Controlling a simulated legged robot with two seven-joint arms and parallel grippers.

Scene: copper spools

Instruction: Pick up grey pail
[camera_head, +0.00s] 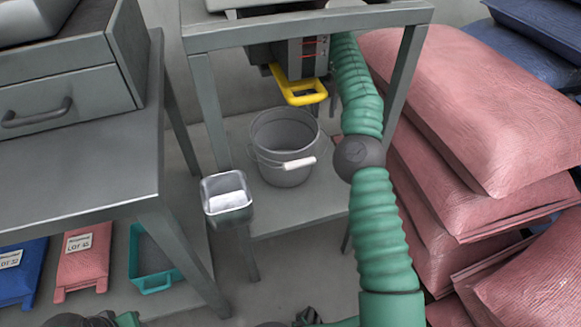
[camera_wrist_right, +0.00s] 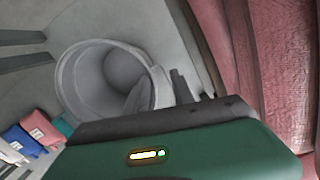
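The grey pail (camera_head: 268,133) stands upright on the low shelf under the grey table, open at the top, its wire handle with a white grip lowered at the right front. In the right wrist view the pail (camera_wrist_right: 82,92) is close, its empty inside facing the camera. My green ribbed right arm reaches up past the pail's right side and under the tabletop. Dark parts of my right gripper (camera_wrist_right: 188,92) seem to show beside the rim; its fingers are mostly hidden, and contact with the pail is not clear. My left gripper cannot be made out.
A grey unit with a yellow handle (camera_head: 300,92) hangs above the pail. Stacked pink sacks (camera_head: 470,100) crowd the right. A drawer table (camera_head: 80,170) stands left, near a small square container (camera_head: 228,211). The low shelf (camera_head: 295,212) is bare before the pail.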

